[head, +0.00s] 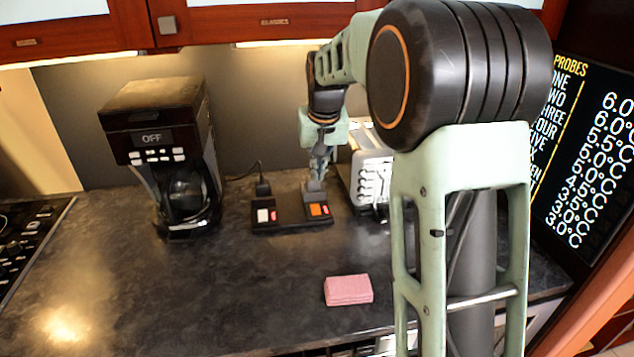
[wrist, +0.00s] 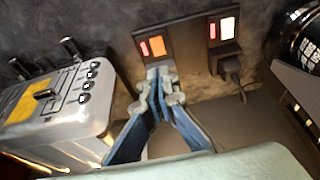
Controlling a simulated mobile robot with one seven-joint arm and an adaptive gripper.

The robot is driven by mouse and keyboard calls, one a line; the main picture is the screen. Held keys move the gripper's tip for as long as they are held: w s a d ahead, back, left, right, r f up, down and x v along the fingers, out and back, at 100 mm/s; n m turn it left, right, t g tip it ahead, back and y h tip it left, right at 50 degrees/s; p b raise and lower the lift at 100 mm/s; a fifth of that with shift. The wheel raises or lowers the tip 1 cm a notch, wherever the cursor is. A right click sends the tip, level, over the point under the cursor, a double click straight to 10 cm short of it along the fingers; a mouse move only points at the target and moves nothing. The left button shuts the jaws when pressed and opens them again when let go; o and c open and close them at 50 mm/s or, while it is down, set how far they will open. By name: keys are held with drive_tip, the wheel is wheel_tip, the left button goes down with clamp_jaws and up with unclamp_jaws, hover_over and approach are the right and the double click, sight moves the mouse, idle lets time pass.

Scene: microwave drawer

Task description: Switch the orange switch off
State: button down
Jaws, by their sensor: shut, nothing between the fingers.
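The orange switch (head: 319,210) sits at the right end of a black switch block (head: 291,225) on the dark counter. A white switch (head: 263,215) sits at the block's left end. Each has a small red patch beside it. My gripper (head: 317,184) is shut and empty, pointing down at the back edge of the block, just behind the orange switch. In the wrist view the closed fingertips (wrist: 160,70) are right beside the orange switch (wrist: 157,46); I cannot tell whether they touch the block. The white switch (wrist: 227,27) is farther right there.
A coffee machine (head: 157,150) reading OFF stands left of the block. A silver toaster (head: 372,180) stands close on the right, partly hidden by my arm. A plug and cable (head: 263,186) are behind the block. A pink sponge-like block (head: 348,290) lies in front; the front-left counter is clear.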

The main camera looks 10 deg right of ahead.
drive_tip(key=shift+r, duration=0.25)
drive_tip(key=shift+w+f+b, duration=0.1)
drive_tip(key=shift+w+b, duration=0.05)
drive_tip(key=shift+b, duration=0.25)
drive_tip(key=shift+w+a+r+b, duration=0.1)
drive_tip(key=shift+w+r+b, duration=0.3)
drive_tip(key=shift+b, duration=0.25)
approach(313, 206)
drive_tip(key=x, duration=0.5)
drive_tip(key=shift+w+r+p, duration=0.1)
drive_tip(key=shift+w+p, duration=0.05)
drive_tip(key=shift+p, duration=0.15)
drive_tip(key=shift+x, duration=0.85)
